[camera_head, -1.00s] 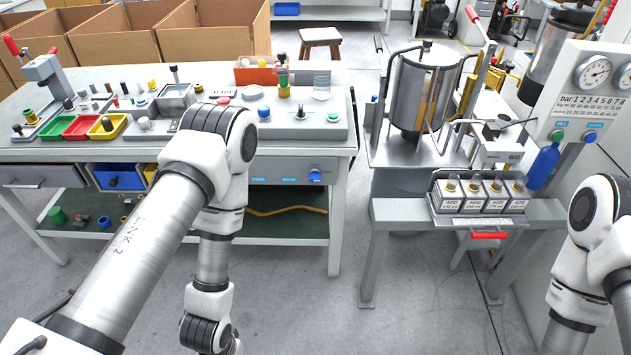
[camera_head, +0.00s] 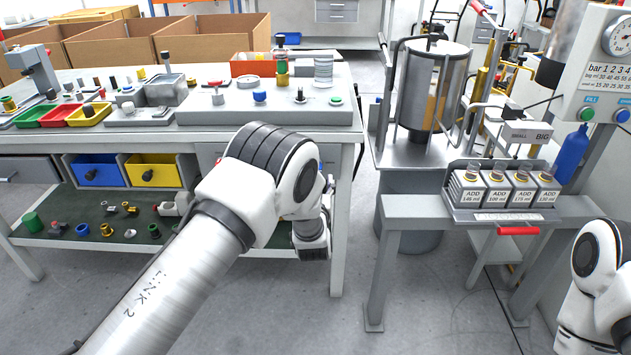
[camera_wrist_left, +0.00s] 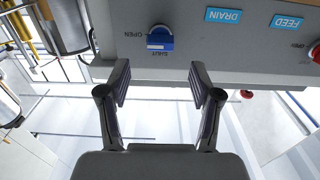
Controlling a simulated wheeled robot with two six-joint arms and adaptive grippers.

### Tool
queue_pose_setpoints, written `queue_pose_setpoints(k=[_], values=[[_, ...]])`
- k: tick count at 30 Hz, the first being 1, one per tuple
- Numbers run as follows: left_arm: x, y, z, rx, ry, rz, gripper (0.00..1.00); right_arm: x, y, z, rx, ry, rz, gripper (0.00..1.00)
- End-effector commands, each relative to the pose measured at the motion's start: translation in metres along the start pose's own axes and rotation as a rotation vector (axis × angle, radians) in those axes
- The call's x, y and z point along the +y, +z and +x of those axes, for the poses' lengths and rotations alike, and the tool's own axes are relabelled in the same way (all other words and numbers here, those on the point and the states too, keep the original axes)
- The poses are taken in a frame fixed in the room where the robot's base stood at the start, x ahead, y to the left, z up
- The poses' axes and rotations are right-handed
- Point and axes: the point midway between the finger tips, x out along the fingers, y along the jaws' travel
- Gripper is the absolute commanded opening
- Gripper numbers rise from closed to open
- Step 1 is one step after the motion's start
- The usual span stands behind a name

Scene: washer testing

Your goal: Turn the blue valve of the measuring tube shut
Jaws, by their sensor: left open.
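The blue valve (camera_wrist_left: 159,40) shows in the left wrist view on a grey panel, with the words OPEN and SHUT beside it, upside down. My left gripper (camera_wrist_left: 159,72) is open and empty. Its two fingers point at the panel, one on each side of the valve's line, with the valve a little beyond the tips. I see no contact between them. In the head view my left arm hides the valve and gripper. My right gripper is out of view; only part of the right arm shows at the lower right. I cannot make out the measuring tube for certain.
In the wrist view, blue DRAIN (camera_wrist_left: 223,15) and FEED (camera_wrist_left: 287,22) labels and a red knob (camera_wrist_left: 314,53) sit right of the valve. In the head view the workbench (camera_head: 190,133) has drawers below, and a metal stand (camera_head: 420,208) with ADD bottles is to the right.

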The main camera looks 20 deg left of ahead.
Motion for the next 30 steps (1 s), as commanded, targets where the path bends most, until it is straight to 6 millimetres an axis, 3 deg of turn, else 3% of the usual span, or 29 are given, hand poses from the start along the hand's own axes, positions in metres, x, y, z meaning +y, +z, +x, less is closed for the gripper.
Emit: queue_pose_setpoints(k=[9, 18, 23, 24, 30], values=[[-0.001, 0.002, 0.056, -0.002, -0.001, 0.000, 0.64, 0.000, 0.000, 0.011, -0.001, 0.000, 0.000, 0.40], [-0.001, 0.001, 0.062, -0.003, 0.001, 0.001, 0.64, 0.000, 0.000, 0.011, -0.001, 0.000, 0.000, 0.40], [-0.001, 0.001, 0.062, -0.003, 0.001, 0.001, 0.07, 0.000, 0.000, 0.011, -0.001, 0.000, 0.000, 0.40], [-0.001, 0.001, 0.062, -0.003, 0.001, 0.001, 0.04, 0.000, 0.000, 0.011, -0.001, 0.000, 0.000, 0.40], [-0.001, 0.001, 0.061, -0.003, 0.001, -0.002, 0.04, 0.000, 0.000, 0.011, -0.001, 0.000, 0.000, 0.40]])
